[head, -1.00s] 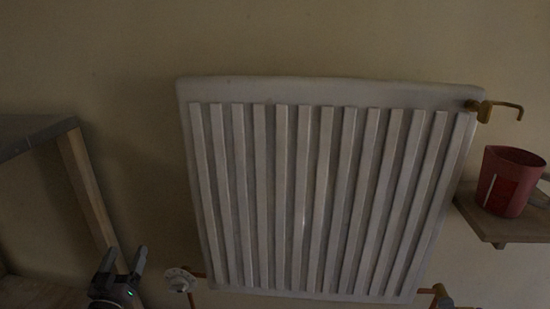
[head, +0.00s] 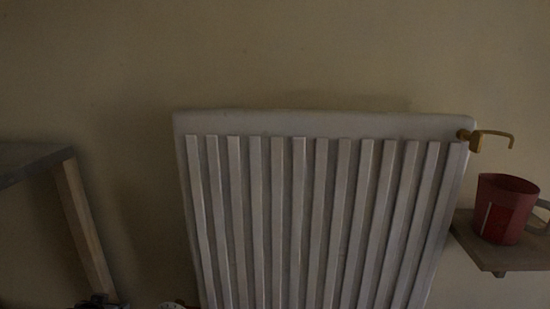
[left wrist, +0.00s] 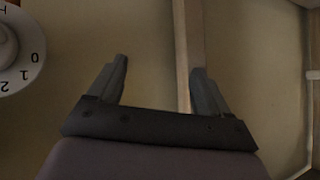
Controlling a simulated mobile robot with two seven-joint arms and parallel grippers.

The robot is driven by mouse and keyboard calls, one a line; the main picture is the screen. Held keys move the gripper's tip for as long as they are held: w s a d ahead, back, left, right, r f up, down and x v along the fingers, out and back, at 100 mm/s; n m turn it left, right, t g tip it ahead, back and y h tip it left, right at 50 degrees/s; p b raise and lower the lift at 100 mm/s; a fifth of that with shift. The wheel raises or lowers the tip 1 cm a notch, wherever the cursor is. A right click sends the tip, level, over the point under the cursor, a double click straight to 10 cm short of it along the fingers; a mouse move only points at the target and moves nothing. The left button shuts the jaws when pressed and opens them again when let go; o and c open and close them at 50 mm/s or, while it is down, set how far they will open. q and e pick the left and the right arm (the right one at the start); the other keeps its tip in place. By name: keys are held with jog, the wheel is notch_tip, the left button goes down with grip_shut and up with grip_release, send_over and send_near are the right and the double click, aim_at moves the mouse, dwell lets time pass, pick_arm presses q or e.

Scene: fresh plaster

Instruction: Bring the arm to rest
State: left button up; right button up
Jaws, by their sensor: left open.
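My left gripper (left wrist: 160,68) is open in the left wrist view, with nothing between its two dark fingers. In the head view only a dark top part of it (head: 98,301) shows at the bottom edge, left of the radiator. A white numbered dial (left wrist: 15,52) lies to the left of the fingers in the left wrist view, apart from them. The top of a white knob (head: 172,305) just shows at the bottom edge of the head view. My right gripper is in neither view.
A white ribbed radiator (head: 320,124) is on the wall, with a brass valve (head: 476,142) at its upper right. A red jug (head: 505,207) stands on a small wooden shelf (head: 492,262). A table with a wooden leg (head: 84,230) is at the left.

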pick_arm(q)
jog(key=s+d+r+m+t+h, duration=0.1)
jog(key=s+d+m+h, duration=0.15)
jog(key=s+d, duration=0.9)
jog(key=s+d+m+h, duration=0.1)
jog(key=s+d+h, duration=0.3)
jog(key=s+d, duration=0.75)
jog(key=s+d+r+t+h, duration=0.1)
jog(key=s+d+r+h, duration=0.1)
jog(key=s+d+r, duration=0.6)
jog(key=a+r+y+p, duration=0.1)
jog(key=a+r+p, duration=0.2)
jog(key=r+p, duration=0.5)
jog(key=s+a+r+g+y+p, duration=0.1)
jog(key=r+p, duration=0.6)
jog(key=p, duration=1.3)
jog(key=shift+s+a+r+n+y, duration=0.35)
jog(key=shift+a+y, duration=0.3)
jog(key=shift+a, duration=0.5)
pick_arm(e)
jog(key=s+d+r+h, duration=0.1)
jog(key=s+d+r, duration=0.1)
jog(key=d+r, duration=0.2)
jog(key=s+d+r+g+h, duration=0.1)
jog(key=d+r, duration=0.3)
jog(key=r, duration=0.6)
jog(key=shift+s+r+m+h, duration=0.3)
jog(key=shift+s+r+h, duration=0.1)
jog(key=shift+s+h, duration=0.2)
